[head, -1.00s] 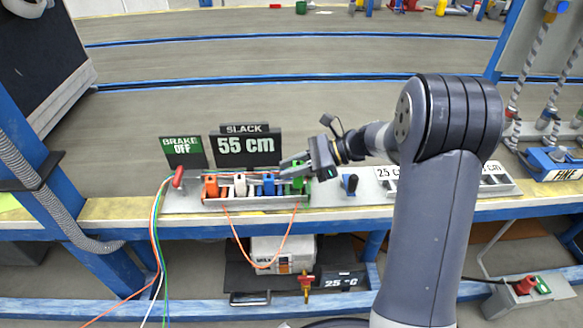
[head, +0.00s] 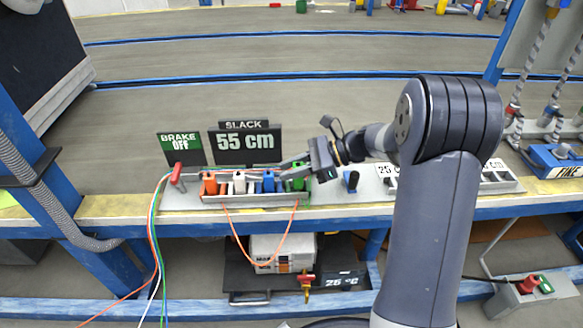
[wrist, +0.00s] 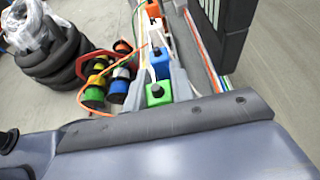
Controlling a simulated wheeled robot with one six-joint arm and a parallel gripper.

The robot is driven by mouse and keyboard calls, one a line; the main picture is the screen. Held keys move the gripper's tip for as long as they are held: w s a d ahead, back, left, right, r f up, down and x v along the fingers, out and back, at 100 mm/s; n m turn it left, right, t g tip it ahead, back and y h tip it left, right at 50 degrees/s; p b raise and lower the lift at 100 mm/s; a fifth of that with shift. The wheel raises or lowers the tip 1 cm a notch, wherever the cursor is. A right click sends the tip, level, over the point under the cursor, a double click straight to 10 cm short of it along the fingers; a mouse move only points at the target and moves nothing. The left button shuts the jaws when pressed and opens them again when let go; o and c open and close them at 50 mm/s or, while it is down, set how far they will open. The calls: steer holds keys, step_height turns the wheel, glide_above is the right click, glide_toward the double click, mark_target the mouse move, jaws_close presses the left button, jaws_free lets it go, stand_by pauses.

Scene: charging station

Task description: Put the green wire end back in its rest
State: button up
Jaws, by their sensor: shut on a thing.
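The green wire end (head: 298,184) is at the right end of the row of wire ends, beside the blue one. In the wrist view the green wire end (wrist: 158,94) shows between the grey fingers. My gripper (head: 292,166) reaches in from the right and is shut on it. The rest (head: 262,200) is a grey rack holding the orange (head: 209,184), white (head: 239,183) and blue (head: 268,182) wire ends. The green end is at about the same height as these. I cannot tell whether it is fully seated, as the gripper hides part of it.
A red lever (head: 177,174) is at the left and a blue knob (head: 351,181) at the right. An orange wire loop (head: 268,262) hangs in front.

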steer(key=shift+f+b, duration=1.1)
steer(key=shift+f, duration=0.15)
steer(key=o, duration=1)
steer(key=shift+o, duration=0.2)
step_height(320, 180, up, 10)
steer(key=p, duration=0.4)
step_height(320, 180, down, 10)
steer(key=b, duration=0.4)
steer(key=shift+r+p, duration=0.6)
steer(key=shift+r, duration=0.05)
steer(key=shift+s, duration=0.1)
